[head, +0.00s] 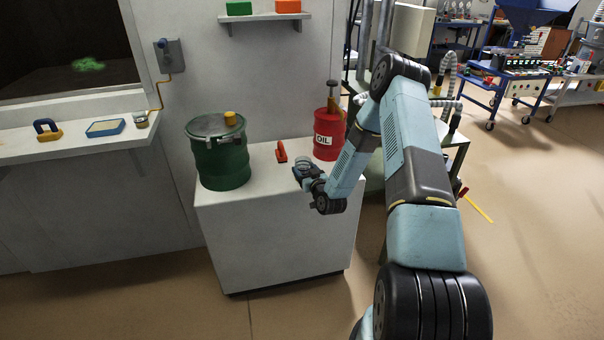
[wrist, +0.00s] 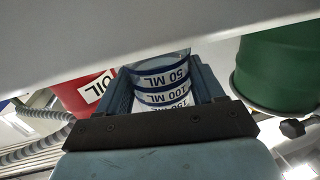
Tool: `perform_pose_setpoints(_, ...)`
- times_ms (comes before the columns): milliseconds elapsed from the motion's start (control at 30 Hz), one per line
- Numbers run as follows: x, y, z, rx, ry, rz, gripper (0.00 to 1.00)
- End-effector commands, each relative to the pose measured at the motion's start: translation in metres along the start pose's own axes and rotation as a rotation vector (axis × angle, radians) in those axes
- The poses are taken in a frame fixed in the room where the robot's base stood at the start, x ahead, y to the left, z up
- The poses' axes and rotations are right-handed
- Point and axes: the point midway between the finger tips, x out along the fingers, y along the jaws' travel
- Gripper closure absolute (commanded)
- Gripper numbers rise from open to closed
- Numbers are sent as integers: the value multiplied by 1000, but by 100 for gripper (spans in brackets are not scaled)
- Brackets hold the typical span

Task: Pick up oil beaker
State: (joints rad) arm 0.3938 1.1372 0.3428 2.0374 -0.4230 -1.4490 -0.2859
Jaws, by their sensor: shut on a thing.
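The oil beaker (head: 303,162) is a small clear cup at the front right part of the white cabinet top.
A green drum (head: 221,160) with a grey lid stands on the left of the cabinet top (head: 270,200). A wall shelf (head: 265,16) hangs above. A window ledge (head: 80,138) with tools is at left.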

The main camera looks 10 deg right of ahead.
Motion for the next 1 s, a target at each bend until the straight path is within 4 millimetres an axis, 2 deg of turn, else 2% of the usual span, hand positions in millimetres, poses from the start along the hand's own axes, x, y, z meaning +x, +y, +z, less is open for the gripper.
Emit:
perform_pose_setpoints(367, 0, 0, -4, 0, 1, 0, 64)
perform_pose_setpoints(600, 0, 0, -32, -2, 2, -1, 64)
perform_pose_setpoints(967, -55, -2, -95, -1, 0, 1, 64)
perform_pose_setpoints(1000, -66, -3, -98, 0, -2, 1, 64)
